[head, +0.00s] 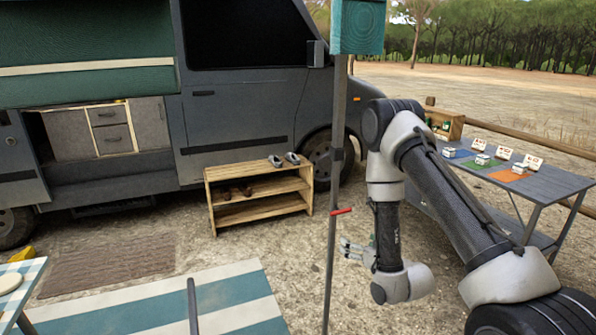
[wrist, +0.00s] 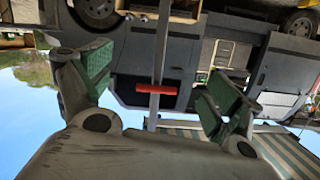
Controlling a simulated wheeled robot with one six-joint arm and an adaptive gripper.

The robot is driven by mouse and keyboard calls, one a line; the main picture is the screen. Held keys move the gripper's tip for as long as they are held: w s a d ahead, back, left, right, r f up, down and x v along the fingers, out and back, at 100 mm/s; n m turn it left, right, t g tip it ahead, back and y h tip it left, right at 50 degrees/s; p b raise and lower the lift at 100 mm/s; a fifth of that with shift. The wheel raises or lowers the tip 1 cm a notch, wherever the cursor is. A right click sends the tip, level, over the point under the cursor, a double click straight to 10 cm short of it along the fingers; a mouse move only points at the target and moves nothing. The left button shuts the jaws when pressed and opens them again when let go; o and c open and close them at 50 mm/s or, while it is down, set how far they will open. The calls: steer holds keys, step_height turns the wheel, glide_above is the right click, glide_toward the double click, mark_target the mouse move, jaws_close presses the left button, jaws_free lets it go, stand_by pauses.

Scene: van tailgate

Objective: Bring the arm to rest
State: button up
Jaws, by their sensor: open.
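My arm reaches up and forward on the right side of the head view, with its forearm bent down. My gripper (head: 352,248) hangs in the air just right of a thin grey pole, pointing left. In the wrist view my gripper (wrist: 148,95) shows two spread fingers with green pads and nothing between them. The pole (head: 333,190) carries a red handle (head: 341,211). The red handle (wrist: 155,89) also shows in the wrist view, beyond the gap between the fingers. I cannot tell how far the fingers are from the pole.
A grey van (head: 247,105) stands behind, with a wooden shoe rack (head: 259,212) before it. A folding table (head: 545,187) with coloured mats is at the right, near my arm. A striped mat (head: 235,297) lies at lower left. Bare gravel lies between.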

steer(key=s+d+f+g+h, duration=0.2)
steer(key=s+f+g, duration=0.35)
steer(key=f, duration=0.45)
steer(key=s+d+r+g+h, duration=0.2)
steer(key=s+d+g, duration=0.1)
steer(key=s+g, duration=0.35)
steer(key=s+d+r, duration=0.2)
steer(key=s+r, duration=0.5)
steer(key=r, duration=0.6)
steer(key=s+d+r+m+t, duration=0.1)
steer(key=s+r, duration=0.6)
steer(key=r, duration=0.7)
steer(key=s+d+r, duration=0.3)
steer(key=s+r, duration=0.4)
steer(key=r, duration=0.7)
steer(key=shift+d+m+t+h, duration=0.3)
steer(key=shift+h, duration=0.1)
steer(key=shift+s+r, duration=0.1)
